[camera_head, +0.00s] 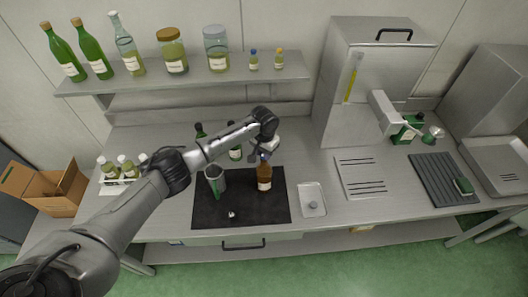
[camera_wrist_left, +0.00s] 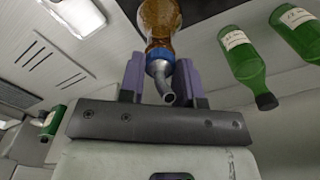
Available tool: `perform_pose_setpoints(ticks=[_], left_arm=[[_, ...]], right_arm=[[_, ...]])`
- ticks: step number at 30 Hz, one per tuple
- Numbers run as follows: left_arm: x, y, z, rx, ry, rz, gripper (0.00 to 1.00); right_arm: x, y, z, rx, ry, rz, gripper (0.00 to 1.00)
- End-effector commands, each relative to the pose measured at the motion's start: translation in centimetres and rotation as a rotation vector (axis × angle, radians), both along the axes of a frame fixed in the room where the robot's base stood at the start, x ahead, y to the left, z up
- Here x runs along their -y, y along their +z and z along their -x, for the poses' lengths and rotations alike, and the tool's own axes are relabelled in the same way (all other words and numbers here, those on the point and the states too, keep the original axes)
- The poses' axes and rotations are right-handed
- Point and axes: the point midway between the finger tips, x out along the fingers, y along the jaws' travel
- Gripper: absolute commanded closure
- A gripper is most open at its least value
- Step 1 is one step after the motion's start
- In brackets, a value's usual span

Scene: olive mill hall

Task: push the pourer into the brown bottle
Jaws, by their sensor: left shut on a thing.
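The brown bottle (camera_head: 264,178) stands upright on the black mat (camera_head: 228,212), with a white label low on its body. My left gripper (camera_head: 265,157) is directly above it, pointing down. In the left wrist view the pourer (camera_wrist_left: 160,68) has a blue collar and a bent metal spout, and it sits between the fingers of my left gripper (camera_wrist_left: 161,78), which is shut on it. The pourer's collar is in line with the mouth of the brown bottle (camera_wrist_left: 160,20) and looks to meet it. How deep it sits is hidden. My right gripper is out of view.
A white tray (camera_head: 311,199) lies to the right. Green bottles (camera_head: 235,152) stand behind, close to my arm.

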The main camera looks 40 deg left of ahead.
Motion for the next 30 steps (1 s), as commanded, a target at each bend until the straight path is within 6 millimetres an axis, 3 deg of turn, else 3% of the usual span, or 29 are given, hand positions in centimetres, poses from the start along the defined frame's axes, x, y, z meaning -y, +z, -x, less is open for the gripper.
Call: perform_pose_setpoints(ticks=[9,10,19,23,26,30], left_arm=[[0.03,-0.14,0.01,0.000,0.000,0.000,0.86],[0.03,-0.14,0.01,0.000,0.000,0.000,0.67],[0.01,-0.13,0.01,0.000,0.000,0.000,0.39],[0.01,-0.12,0.00,0.000,0.000,0.000,0.39],[0.00,-0.12,0.00,0.000,0.000,0.000,0.47],[0.00,-0.12,0.00,0.000,0.000,0.000,0.48]], right_arm=[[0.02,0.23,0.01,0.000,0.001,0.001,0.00],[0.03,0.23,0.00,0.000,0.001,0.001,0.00],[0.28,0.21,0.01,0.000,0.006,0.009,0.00],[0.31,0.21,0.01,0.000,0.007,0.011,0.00],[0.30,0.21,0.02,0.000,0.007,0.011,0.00],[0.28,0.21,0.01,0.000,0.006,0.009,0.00]])
